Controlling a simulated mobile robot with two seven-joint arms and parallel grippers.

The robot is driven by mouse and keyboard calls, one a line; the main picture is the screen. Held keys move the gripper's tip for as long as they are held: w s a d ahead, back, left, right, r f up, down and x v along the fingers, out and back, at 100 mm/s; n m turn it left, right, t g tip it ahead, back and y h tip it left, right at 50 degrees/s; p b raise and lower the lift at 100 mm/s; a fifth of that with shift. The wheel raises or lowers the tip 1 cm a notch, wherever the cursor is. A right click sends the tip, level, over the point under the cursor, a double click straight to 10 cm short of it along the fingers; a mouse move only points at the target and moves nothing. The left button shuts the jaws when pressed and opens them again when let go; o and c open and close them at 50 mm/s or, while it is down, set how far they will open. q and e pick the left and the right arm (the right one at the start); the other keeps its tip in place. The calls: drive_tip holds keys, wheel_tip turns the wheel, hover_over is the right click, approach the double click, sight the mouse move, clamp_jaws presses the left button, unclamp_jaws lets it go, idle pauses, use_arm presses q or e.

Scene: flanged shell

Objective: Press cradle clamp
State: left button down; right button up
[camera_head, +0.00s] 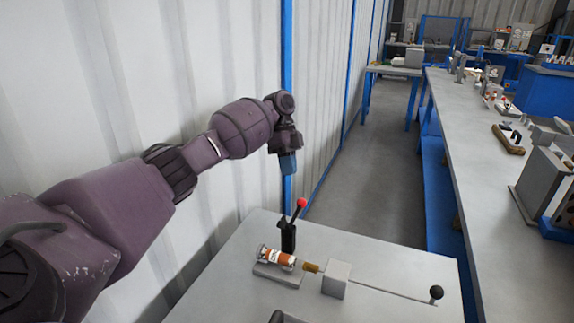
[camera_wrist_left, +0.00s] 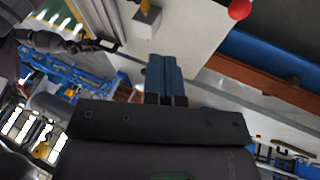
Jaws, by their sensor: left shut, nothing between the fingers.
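My left gripper (camera_head: 288,163) is shut and empty, with blue fingers pointing down, above and behind the clamp in the head view. Its shut fingers also show in the left wrist view (camera_wrist_left: 166,80). The cradle clamp (camera_head: 288,236) is a black upright lever with a red ball knob (camera_head: 300,203), standing on the grey table (camera_head: 400,265). The red knob shows at the top of the left wrist view (camera_wrist_left: 239,9). In front of the lever, an orange and white cylindrical shell (camera_head: 276,257) lies in a low grey cradle (camera_head: 279,275). The gripper is apart from the knob.
Beside the shell stand a brass-coloured tip (camera_head: 311,267), a grey block (camera_head: 336,279) and a rod ending in a black ball (camera_head: 436,292). A corrugated wall (camera_head: 230,60) is close on the left. A long bench (camera_head: 475,150) with several parts runs along the right.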

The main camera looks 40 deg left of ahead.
use_arm(q)
drive_tip(key=x, duration=0.2)
drive_tip(key=s+x, duration=0.1)
drive_tip(key=x, duration=0.2)
drive_tip(key=s+p+x, duration=0.1)
drive_tip(key=x, duration=0.2)
drive_tip(key=shift+r, duration=0.1)
drive_tip(key=shift+s, duration=0.25)
drive_tip(key=shift+s+d+f, duration=0.1)
drive_tip(key=shift+s+f, duration=0.15)
drive_tip(key=shift+f, duration=0.15)
